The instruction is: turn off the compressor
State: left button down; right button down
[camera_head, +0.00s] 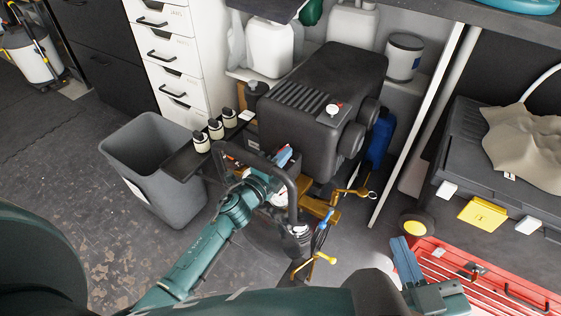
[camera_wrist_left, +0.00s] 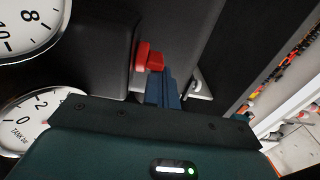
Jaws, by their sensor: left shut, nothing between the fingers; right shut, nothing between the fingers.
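The compressor (camera_head: 325,95) is a black ribbed box on the floor in front of the shelf, with a dark curved handle. My left gripper (camera_head: 284,156) is at its near side, shut and empty. In the left wrist view, the shut blue fingertips (camera_wrist_left: 160,88) are right by a red switch (camera_wrist_left: 148,57) on the dark housing and overlap its lower edge. I cannot tell whether they touch. The switch is not clearly visible in the head view. My right gripper (camera_head: 405,262) is shut and empty at the lower right, far from the compressor.
Two white dial gauges (camera_wrist_left: 24,24) sit left of the switch in the wrist view. A grey bin (camera_head: 155,160) stands left of the compressor, and a red toolbox (camera_head: 490,285) lies at the lower right. Brass valves (camera_head: 355,192) stick out near the compressor's front.

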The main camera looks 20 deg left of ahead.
pick_arm(q)
jog(key=p+v, duration=0.1)
jog(key=v, duration=1.2)
jog(key=shift+p, duration=0.35)
pick_arm(e)
jog(key=shift+s+d+f+m+g+h, duration=0.1)
jog(key=shift+d+f+m+g+h, duration=0.1)
jog(key=shift+d+m+g+h, duration=0.25)
pick_arm(q)
jog(key=shift+s, duration=0.1)
pick_arm(e)
jog(key=shift+r, duration=0.15)
